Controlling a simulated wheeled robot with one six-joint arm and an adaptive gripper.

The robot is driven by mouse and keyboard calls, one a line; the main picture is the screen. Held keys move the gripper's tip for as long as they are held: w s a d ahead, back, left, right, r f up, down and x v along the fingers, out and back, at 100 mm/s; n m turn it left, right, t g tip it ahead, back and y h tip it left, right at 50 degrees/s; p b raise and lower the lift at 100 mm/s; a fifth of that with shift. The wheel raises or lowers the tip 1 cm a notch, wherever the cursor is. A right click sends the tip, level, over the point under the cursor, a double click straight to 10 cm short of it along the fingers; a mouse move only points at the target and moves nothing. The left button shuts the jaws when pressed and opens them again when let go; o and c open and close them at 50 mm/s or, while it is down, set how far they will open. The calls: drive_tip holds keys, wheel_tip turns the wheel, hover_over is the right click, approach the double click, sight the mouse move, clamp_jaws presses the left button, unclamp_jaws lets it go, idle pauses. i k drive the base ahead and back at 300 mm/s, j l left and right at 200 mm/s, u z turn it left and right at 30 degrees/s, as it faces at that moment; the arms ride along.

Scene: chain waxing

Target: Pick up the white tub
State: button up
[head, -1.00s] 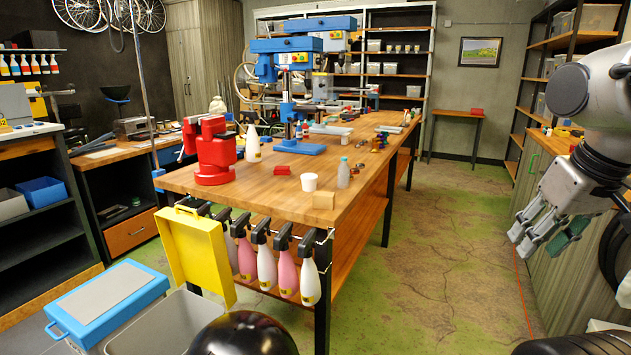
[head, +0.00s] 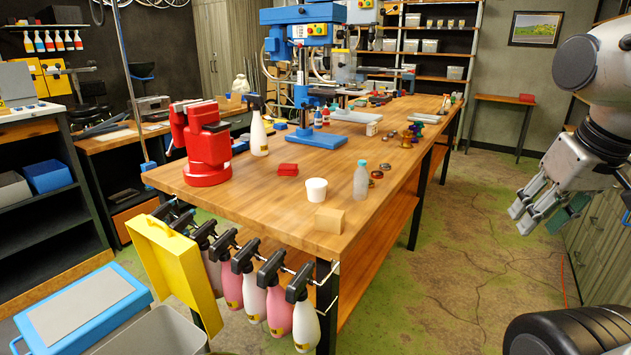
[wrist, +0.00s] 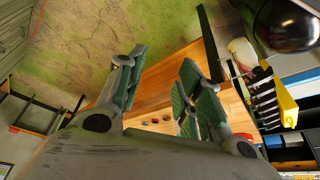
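The white tub (head: 316,189) stands upright on the wooden workbench (head: 237,200), near its front end. A clear bottle with a blue cap (head: 360,181) stands just right of it, and a small tan block (head: 329,220) is in front of it. My gripper (head: 540,213) is off to the right of the bench, over the floor and well apart from the tub. In the wrist view my gripper (wrist: 162,62) has its green-padded fingers spread with nothing between them. I cannot make out the tub in the wrist view.
The floor (head: 480,230) right of the bench is clear.

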sight(317, 187)
drive_tip(key=i+l+u, duration=0.75)
drive_tip(key=l+u, duration=0.25)
drive_tip(key=l, duration=0.2)
drive_tip(key=i+l+u, duration=0.15)
drive_tip(key=l+u, duration=0.15)
drive_tip(key=l, duration=0.1)
